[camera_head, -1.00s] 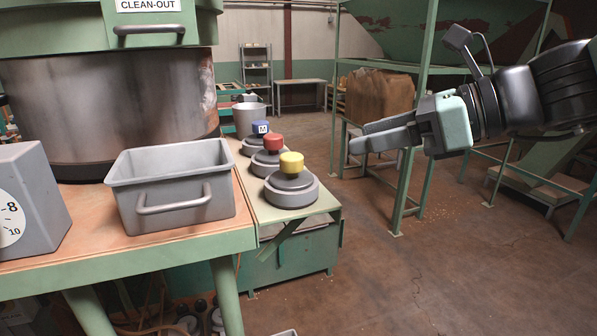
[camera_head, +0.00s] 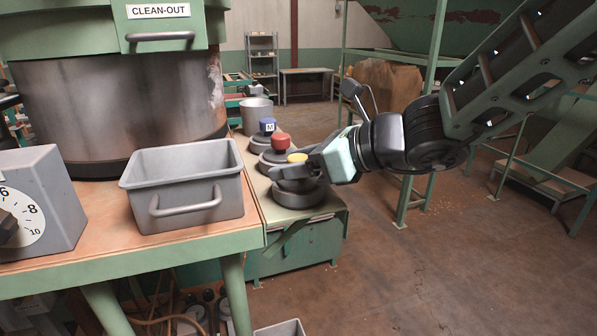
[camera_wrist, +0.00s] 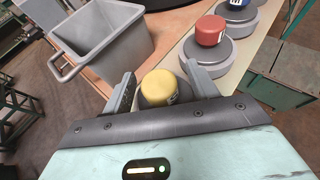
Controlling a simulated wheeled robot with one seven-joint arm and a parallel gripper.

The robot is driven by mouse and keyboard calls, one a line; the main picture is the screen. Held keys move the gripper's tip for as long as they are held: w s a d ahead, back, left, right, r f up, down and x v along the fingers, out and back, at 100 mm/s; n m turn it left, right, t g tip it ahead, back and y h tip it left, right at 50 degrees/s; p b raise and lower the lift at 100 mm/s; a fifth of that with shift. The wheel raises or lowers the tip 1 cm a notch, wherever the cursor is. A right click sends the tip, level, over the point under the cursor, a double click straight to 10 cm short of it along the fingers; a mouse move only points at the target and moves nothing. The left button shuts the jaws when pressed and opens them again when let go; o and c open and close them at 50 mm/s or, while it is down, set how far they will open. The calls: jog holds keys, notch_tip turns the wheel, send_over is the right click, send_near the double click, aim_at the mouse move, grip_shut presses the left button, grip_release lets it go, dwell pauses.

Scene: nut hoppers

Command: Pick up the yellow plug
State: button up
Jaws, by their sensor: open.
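The yellow plug (camera_head: 297,157) sits on top of a round grey base (camera_head: 300,196) at the near end of the row on the narrow green bench. In the wrist view the yellow plug (camera_wrist: 160,88) lies between the two grey fingers, with a gap showing on each side. My gripper (camera_head: 287,174) is open and reaches in from the right at the plug's level. It hides part of the plug and its base in the head view. I cannot tell whether a finger touches the plug.
A red plug (camera_head: 281,140) and a blue plug (camera_head: 267,125) stand on similar bases farther back. A grey bin (camera_head: 190,180) with a handle stands left on the table (camera_head: 110,255). A grey pot (camera_head: 256,113) is behind.

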jog(key=shift+w+a+f, duration=0.25)
jog(key=shift+w+a, duration=0.1)
jog(key=shift+a, duration=0.25)
jog(key=c, duration=1.2)
